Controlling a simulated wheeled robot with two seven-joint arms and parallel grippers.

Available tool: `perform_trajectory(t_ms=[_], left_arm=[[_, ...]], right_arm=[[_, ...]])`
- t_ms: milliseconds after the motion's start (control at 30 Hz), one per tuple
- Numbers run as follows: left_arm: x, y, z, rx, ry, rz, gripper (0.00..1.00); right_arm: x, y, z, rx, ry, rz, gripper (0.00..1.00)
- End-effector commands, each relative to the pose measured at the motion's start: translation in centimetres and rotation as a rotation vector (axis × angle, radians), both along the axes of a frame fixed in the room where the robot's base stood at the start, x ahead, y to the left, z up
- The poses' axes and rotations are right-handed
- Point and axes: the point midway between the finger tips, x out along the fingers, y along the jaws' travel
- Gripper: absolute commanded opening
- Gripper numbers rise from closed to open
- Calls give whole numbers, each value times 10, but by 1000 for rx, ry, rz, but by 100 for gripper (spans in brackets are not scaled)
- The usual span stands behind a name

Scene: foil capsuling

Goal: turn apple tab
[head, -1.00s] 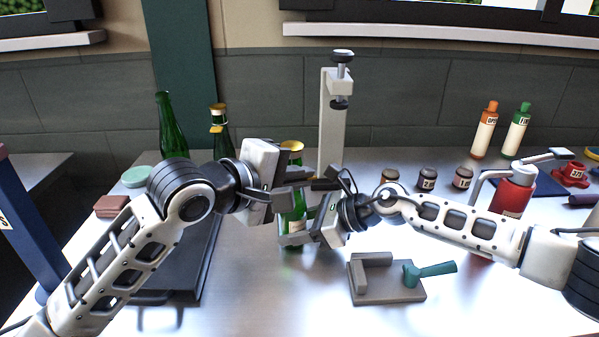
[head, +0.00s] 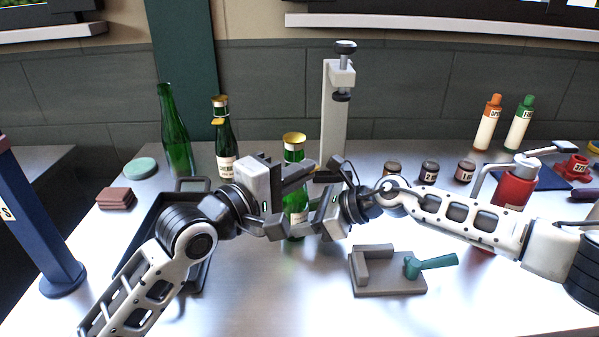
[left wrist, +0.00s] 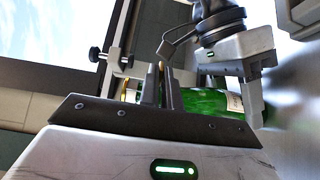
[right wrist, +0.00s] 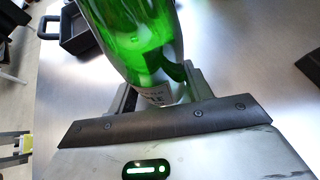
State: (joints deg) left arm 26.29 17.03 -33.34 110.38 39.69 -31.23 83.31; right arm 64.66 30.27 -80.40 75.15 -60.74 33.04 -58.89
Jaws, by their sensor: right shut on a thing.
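A green bottle with a gold top (head: 294,150) stands upright at the middle of the table. My right gripper (head: 303,222) is shut on its lower body; the right wrist view shows the green glass (right wrist: 140,45) between the fingers. My left gripper (head: 306,176) is beside the bottle's upper body, with its fingers below the gold top. In the left wrist view its fingers (left wrist: 159,88) stand close together in front of the bottle (left wrist: 205,101). Whether they touch anything is unclear. I cannot make out a tab or an apple mark on the bottle.
Two more green bottles (head: 175,130) (head: 225,150) stand behind left, near a black tray (head: 142,235). A grey clamp stand (head: 334,120) rises just behind the held bottle. A grey block with a teal handle (head: 385,275) lies in front; a red bottle (head: 512,192) stands right.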

Motion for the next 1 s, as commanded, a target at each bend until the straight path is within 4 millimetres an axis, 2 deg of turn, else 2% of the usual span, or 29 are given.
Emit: perform_trajectory(t_ms=[100, 167, 200, 567, 667, 1000], left_arm=[[-1, -1, 0, -2, 1, -3, 0], [-1, -1, 0, -2, 1, -3, 16], [-1, -1, 0, -1, 0, -3, 27], [-3, 3, 0, 0, 0, 0, 27], [-11, 13, 0, 0, 1, 1, 27], [-59, 64, 0, 4, 1, -1, 27]], right_arm=[[-1, 2, -1, 0, 1, 4, 17], [-1, 2, -1, 0, 1, 4, 17], [-1, 2, -1, 1, 2, 4, 17], [-1, 1, -1, 0, 2, 1, 17], [-1, 0, -1, 0, 2, 1, 17], [0, 0, -1, -1, 1, 0, 17]])
